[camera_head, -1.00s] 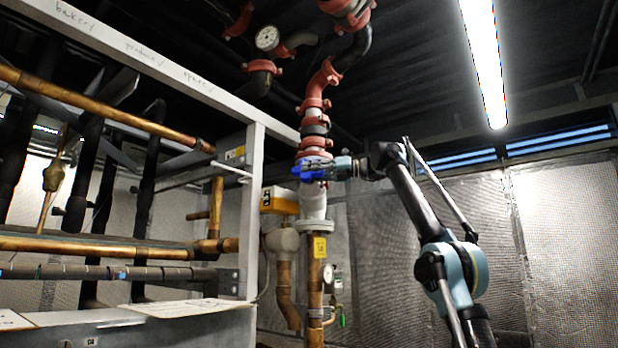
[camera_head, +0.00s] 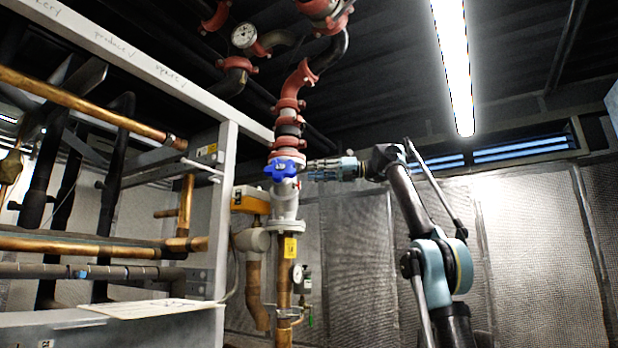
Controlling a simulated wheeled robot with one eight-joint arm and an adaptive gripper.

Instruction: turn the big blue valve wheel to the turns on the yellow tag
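The big blue valve wheel (camera_head: 283,168) sits on the grey valve body of the vertical pipe, below red couplings. The yellow tag (camera_head: 290,247) hangs on the pipe below the valve; its writing is too small to read. My gripper (camera_head: 308,169) is just right of the wheel, pointing left at it, with a narrow gap showing between them. The wheel is now fully visible. The fingers are too small and side-on to tell whether they are open or shut.
A white rack frame (camera_head: 222,215) with copper pipes stands at the left. A yellow box (camera_head: 250,200) sits just left of the valve. A small gauge (camera_head: 297,274) is below right. Free room lies right of the pipe, before the quilted wall.

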